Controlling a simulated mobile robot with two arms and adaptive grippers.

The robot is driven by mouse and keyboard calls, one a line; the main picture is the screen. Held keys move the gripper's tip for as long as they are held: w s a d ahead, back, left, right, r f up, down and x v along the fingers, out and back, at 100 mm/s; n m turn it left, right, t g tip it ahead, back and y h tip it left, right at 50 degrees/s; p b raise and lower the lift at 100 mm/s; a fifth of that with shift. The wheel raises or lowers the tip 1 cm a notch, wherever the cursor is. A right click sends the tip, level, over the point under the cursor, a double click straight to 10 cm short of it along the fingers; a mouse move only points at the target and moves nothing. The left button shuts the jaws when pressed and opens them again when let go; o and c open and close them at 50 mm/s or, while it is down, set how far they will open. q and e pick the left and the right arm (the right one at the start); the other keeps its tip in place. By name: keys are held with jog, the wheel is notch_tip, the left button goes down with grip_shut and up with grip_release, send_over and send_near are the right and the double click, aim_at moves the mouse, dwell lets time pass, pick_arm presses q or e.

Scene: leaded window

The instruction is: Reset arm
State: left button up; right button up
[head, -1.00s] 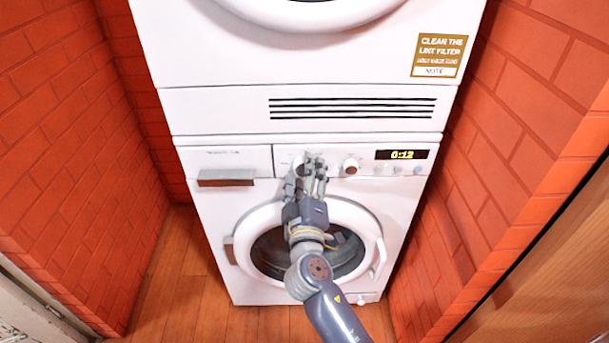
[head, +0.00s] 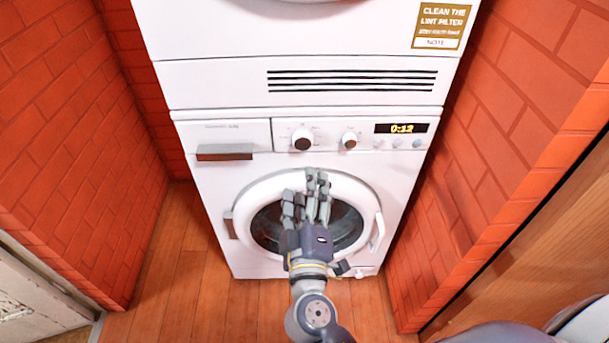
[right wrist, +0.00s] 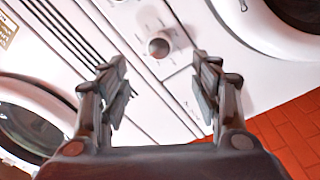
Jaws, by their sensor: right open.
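My right gripper (head: 306,186) is in front of the round door of the lower white machine (head: 195,185), below its control panel. In the right wrist view the right gripper (right wrist: 160,72) has its two fingers spread apart with nothing between them. A dark knob (head: 302,140) on the panel is clear of the fingers. It also seems to show in the right wrist view (right wrist: 158,47), beyond the fingertips. A second knob (head: 349,140) is to its right. My left gripper is in neither view.
The upper machine (head: 200,85) is stacked above. The lower machine's door handle (head: 377,232) protrudes at the right. Brick walls (head: 60,130) close in on both sides. Wooden floor (head: 180,290) is clear at lower left. A display (head: 401,128) reads 0:12.

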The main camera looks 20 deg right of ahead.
jog(key=shift+s, duration=0.3)
